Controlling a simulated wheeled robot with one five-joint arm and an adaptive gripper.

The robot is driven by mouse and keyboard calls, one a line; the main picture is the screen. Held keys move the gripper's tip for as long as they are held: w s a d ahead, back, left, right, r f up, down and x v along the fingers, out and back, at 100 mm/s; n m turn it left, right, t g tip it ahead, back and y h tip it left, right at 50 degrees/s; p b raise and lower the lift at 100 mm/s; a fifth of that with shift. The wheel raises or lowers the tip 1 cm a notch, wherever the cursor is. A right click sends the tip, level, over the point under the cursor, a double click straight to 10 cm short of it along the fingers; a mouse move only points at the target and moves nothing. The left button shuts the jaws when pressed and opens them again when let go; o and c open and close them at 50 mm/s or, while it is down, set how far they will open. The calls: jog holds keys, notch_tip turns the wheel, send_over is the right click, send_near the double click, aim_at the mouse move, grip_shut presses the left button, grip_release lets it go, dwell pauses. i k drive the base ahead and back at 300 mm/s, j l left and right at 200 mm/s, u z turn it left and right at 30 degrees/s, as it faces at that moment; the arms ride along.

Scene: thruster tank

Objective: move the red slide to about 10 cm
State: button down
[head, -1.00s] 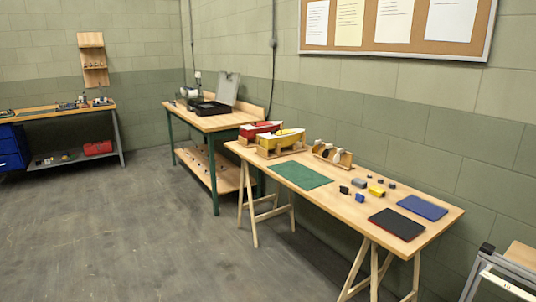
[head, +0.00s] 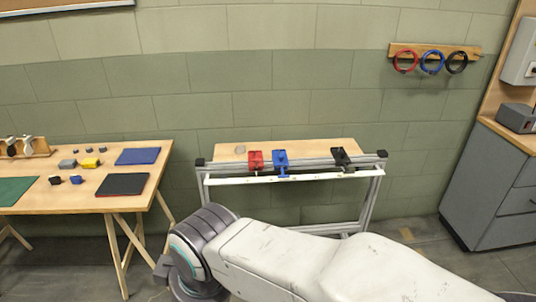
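The red slide (head: 256,160) sits on a metal rail (head: 310,161) at the front of a small stand, toward the rail's left end. A blue slide (head: 281,162) is close beside it on the right. A black slide (head: 342,158) is farther right, near the rail's right end. A white strip (head: 290,178) runs along the front below the rail; any marks on it are too small to read. My arm crosses the lower part of the view in front of the stand. My gripper is not in view.
A wooden table (head: 80,198) with small blocks, a black mat (head: 122,184) and a blue mat (head: 138,156) stands at the left. A grey cabinet (head: 490,190) stands at the right. Red, blue and black rings (head: 432,62) hang on the wall.

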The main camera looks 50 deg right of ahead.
aim_at(251, 154)
jog(key=z, duration=1.4)
